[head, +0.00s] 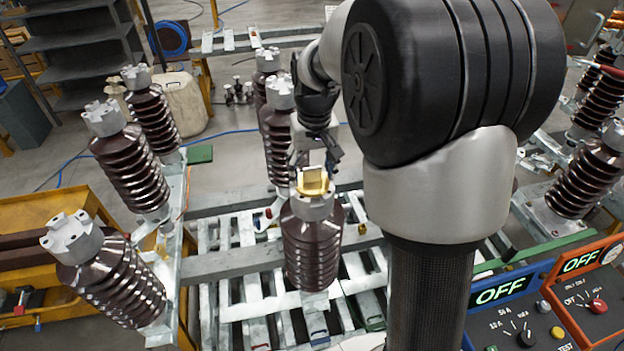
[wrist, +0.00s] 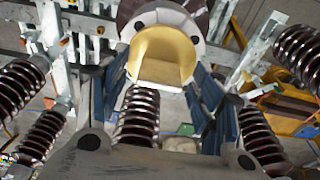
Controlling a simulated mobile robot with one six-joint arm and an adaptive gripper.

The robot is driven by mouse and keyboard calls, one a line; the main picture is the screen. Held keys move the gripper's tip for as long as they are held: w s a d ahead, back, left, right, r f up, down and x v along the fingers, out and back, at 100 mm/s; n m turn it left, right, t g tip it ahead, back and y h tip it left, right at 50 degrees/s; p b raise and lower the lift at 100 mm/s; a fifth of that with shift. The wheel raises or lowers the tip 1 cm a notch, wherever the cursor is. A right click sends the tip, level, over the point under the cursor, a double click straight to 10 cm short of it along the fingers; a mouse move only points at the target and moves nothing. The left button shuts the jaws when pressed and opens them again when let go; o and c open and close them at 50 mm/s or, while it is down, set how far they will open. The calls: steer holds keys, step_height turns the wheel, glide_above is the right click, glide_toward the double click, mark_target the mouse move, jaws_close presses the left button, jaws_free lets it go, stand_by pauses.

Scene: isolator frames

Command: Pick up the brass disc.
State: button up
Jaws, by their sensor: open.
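The brass disc (head: 313,181) sits on the grey metal cap (head: 312,207) of a brown ribbed insulator (head: 311,250) near the middle of the head view. In the wrist view the brass disc (wrist: 162,55) shows as a gold, partly rounded shape inside the pale round cap. My gripper (head: 315,161) is close to the disc, on its far side in the head view. In the wrist view my gripper (wrist: 162,78) is open, with one blue-padded finger on each side of the disc's lower part. I cannot tell whether either finger touches it.
Several other brown insulators stand around, such as one at the left (head: 130,170) and one just behind (head: 276,130). A slatted metal frame (head: 235,290) lies below. Control boxes reading OFF (head: 500,292) are at the lower right. My arm hides much of the right side.

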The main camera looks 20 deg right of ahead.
steer(key=shift+s+f, duration=0.1)
jaws_close()
stand_by(0.8)
stand_by(0.4)
